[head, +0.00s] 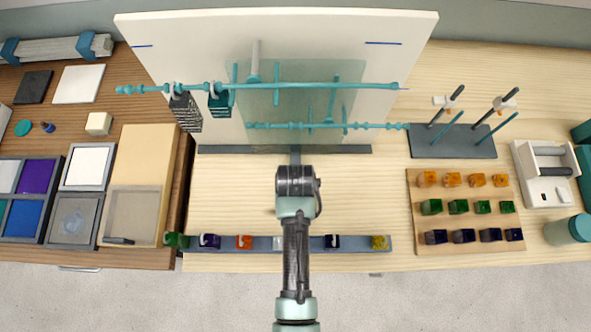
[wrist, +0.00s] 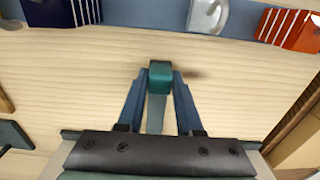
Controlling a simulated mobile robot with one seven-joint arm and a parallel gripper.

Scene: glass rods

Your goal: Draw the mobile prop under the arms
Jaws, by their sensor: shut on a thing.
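A white board (head: 180,50) stands at the back with two teal glass arms in front of it, the upper arm (head: 330,86) and the lower arm (head: 370,127). Dark slatted pieces hang near the upper arm's left end. In the wrist view, my gripper (wrist: 158,88) is shut on a small teal block (wrist: 160,77). A pale bar (wrist: 156,114) runs from the block back between the blue fingers; it appears to be the mobile prop. In the head view my gripper (head: 297,182) is in front of the board's base; its wrist hides the fingertips and block.
A grey rail (head: 360,244) with several coloured glass pieces lies along the front edge. A wooden board (head: 416,232) with coloured cubes and a dark stand (head: 465,145) with rods are on the right. Trays (head: 98,240) fill the left table. Bare wood lies either side of my arm.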

